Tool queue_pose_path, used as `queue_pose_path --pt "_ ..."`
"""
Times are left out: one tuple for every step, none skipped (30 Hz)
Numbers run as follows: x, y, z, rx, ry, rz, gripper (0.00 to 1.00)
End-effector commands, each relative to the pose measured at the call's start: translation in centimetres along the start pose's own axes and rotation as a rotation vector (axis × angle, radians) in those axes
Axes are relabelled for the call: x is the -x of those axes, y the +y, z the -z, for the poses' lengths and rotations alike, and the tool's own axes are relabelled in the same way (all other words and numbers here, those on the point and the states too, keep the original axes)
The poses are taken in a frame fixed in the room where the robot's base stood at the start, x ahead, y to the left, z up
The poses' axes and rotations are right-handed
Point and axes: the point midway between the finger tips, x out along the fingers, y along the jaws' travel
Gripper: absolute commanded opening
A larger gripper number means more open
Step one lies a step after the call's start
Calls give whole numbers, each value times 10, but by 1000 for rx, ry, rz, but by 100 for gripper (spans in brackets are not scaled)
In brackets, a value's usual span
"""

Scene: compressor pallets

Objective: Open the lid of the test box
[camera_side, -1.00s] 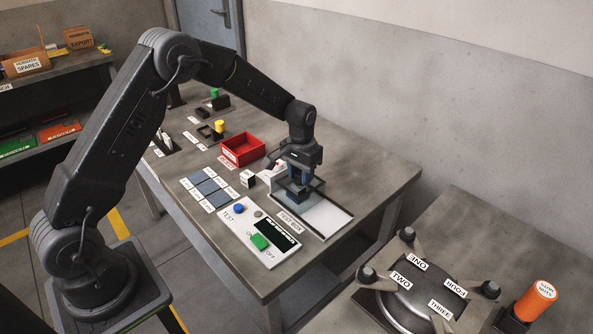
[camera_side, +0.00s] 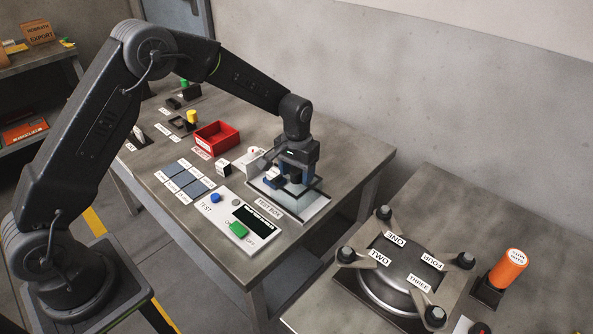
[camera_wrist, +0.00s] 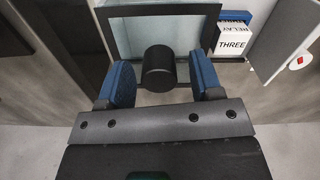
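The test box (camera_side: 312,211) is a pale, low box near the right end of the bench, with its label on the front side. Its lid is a dark frame (camera_side: 318,190) around a clear pane. In the wrist view the lid frame (camera_wrist: 108,32) lies ahead of the fingers, with a black round knob (camera_wrist: 157,68) near its close edge. My gripper (camera_side: 297,182) is down over the lid. In the wrist view my gripper (camera_wrist: 163,82) has its two blue-padded fingers on either side of the knob, with a visible gap at the right. The lid's hinge cannot be made out.
A white relay block marked THREE (camera_wrist: 233,40) is close to the lid's right in the wrist view. The test panel (camera_side: 237,215) with its green switch, blue square pads (camera_side: 183,178) and a red bin (camera_side: 217,137) are nearby. Bare bench (camera_side: 345,160) lies right of the box.

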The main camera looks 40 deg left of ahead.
Motion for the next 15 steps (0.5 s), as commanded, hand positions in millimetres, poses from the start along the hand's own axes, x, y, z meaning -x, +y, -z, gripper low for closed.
queue_pose_path --pt "0 0 0 0 -1 0 59" --pt "0 0 0 0 -1 0 59" --pt "0 0 0 0 -1 0 59" --pt "0 0 0 0 -1 0 59" --pt "0 0 0 0 -1 0 59" --pt "1 0 0 0 -1 0 59" --pt "2 0 0 0 -1 0 59" --pt "4 0 0 0 0 0 59" --pt "8 0 0 0 1 0 59" --pt "12 0 0 0 2 0 59" --pt "16 0 0 0 2 0 59" --pt "23 0 0 0 3 0 59" --pt "29 0 1 0 4 -1 59" --pt "35 0 0 0 4 0 59" --pt "44 0 1 0 5 -1 59"
